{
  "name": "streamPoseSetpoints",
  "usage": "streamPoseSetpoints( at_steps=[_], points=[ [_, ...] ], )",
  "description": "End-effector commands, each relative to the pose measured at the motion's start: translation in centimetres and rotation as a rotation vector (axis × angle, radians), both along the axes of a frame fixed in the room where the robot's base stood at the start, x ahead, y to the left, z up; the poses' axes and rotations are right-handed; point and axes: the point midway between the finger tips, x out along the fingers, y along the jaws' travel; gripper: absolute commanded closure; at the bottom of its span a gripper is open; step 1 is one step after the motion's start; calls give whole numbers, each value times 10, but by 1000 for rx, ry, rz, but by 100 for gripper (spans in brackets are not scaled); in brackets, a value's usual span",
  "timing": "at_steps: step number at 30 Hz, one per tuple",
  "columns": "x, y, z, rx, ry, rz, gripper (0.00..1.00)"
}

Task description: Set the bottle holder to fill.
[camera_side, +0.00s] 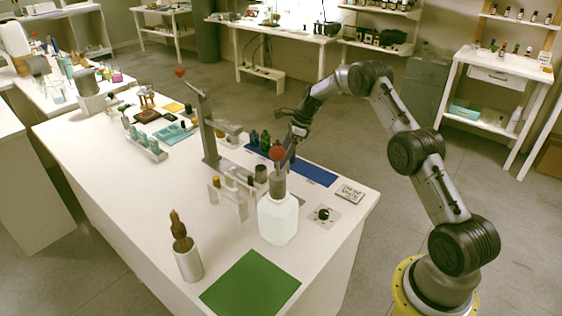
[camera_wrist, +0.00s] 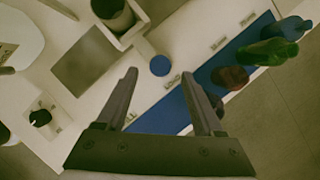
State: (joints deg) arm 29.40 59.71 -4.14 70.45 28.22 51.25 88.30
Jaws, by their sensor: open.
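My gripper (camera_side: 288,160) points down over the right part of the white table, behind the white bottle. In the wrist view my gripper (camera_wrist: 160,72) has its two fingers wide apart with nothing between them. A blue disc (camera_wrist: 160,65) shows on the table just beyond the fingertips; its height is unclear. A white square holder (camera_wrist: 138,22) with a dark cylinder in it (camera_wrist: 114,14) is at the top. A small white rack (camera_side: 239,204) with small bottles stands left of the white bottle. I cannot tell which one is the bottle holder to fill.
A white jug-like bottle (camera_side: 278,220) with a grey top, a black knob (camera_side: 323,213) and a blue mat (camera_side: 315,174) with green bottles (camera_wrist: 276,46) are near. A grey stand (camera_side: 208,135) rises mid-table. A green mat (camera_side: 250,286) lies clear in front.

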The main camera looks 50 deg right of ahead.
Motion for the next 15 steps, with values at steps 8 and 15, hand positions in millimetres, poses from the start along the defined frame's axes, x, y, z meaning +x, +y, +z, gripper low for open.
streamPoseSetpoints(
  at_steps=[8, 15],
  points=[
    [8, 8, -27, -1, -1, 2, 31],
    [9, 9, -30, -2, -2, 1, 31]
  ],
)
